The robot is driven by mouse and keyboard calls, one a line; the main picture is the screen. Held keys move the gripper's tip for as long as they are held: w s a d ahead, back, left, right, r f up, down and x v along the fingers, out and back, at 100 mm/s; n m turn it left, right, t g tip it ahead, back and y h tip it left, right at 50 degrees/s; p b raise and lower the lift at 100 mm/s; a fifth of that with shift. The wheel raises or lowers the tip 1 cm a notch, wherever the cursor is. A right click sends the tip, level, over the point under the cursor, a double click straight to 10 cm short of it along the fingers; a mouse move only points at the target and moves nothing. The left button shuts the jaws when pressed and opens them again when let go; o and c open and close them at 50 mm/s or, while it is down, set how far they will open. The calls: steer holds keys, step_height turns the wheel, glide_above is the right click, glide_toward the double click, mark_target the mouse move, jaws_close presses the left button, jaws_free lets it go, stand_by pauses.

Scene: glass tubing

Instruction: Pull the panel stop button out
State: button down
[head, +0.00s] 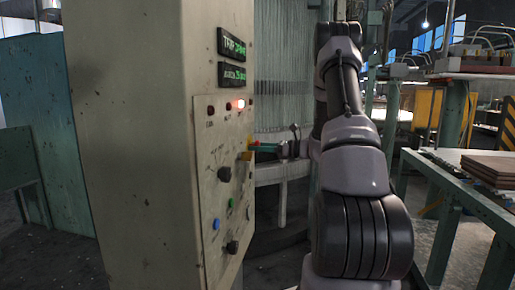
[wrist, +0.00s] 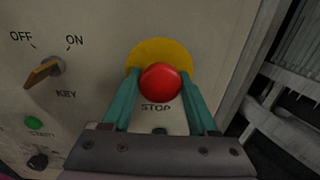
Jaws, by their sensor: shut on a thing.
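The red stop button (wrist: 161,83) sits on a yellow round backing (wrist: 148,50) on the panel, with the word STOP below it in the wrist view. My gripper (wrist: 161,88) has one green finger on each side of the button and is shut on it. In the head view my gripper (head: 257,147) reaches the panel from the right, at the yellow backing (head: 247,150). The red button itself is hidden there behind the fingers. How far the button stands out from the panel cannot be told.
The control panel (head: 213,165) is on a tall beige cabinet (head: 130,130). A key switch (wrist: 44,73) and a green start button (wrist: 33,122) lie left of the stop button. A black knob (head: 224,174) sits lower on the panel. A table (head: 445,165) stands at right.

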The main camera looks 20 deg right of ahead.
steer(key=shift+v, duration=0.8)
steer(key=shift+c, duration=1)
jaws_free()
steer(key=shift+d, duration=0.1)
steer(key=v, duration=1)
steer(key=shift+s+d, duration=0.25)
steer(key=shift+s, duration=0.05)
